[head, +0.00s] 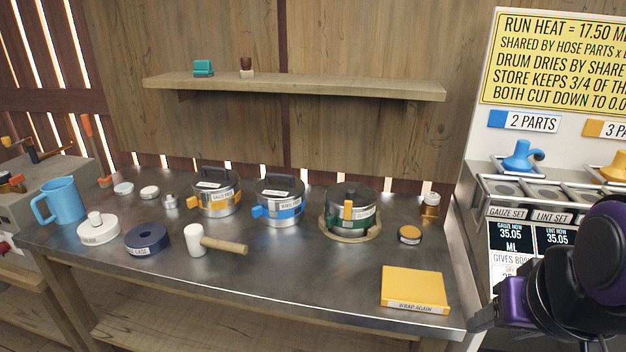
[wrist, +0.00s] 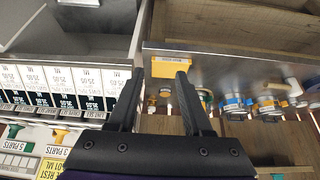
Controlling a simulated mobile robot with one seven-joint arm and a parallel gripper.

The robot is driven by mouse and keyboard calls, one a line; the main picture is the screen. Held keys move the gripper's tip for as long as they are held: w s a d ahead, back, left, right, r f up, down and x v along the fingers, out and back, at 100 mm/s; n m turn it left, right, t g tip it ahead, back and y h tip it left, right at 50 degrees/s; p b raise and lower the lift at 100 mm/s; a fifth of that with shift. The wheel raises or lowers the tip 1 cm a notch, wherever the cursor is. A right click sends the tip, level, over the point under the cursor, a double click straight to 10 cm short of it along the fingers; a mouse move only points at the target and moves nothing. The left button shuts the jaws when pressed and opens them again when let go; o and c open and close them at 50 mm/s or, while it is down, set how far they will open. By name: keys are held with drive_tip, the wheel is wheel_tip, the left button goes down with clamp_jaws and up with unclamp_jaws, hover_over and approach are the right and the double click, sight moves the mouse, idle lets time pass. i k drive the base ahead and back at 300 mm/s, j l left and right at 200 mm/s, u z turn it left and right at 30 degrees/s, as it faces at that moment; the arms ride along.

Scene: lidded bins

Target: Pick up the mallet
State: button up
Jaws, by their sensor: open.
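The mallet (head: 215,241) lies on the metal bench in the head view, with a white head at the left and a wooden handle pointing right. It lies in front of the bins with orange and blue bands. My gripper's dark arm shows at the right edge of the head view, far to the right of the mallet. In the wrist view my gripper (wrist: 158,88) is open and empty, its two dark fingers apart.
Lidded bins stand behind the mallet: orange-banded (head: 217,197), blue-banded (head: 280,207) and green (head: 350,222). A yellow box (head: 414,287) lies at the bench's right. Bare metal lies between mallet and box.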

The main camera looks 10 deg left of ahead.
sight(198, 244)
drive_tip(key=u, duration=1.3)
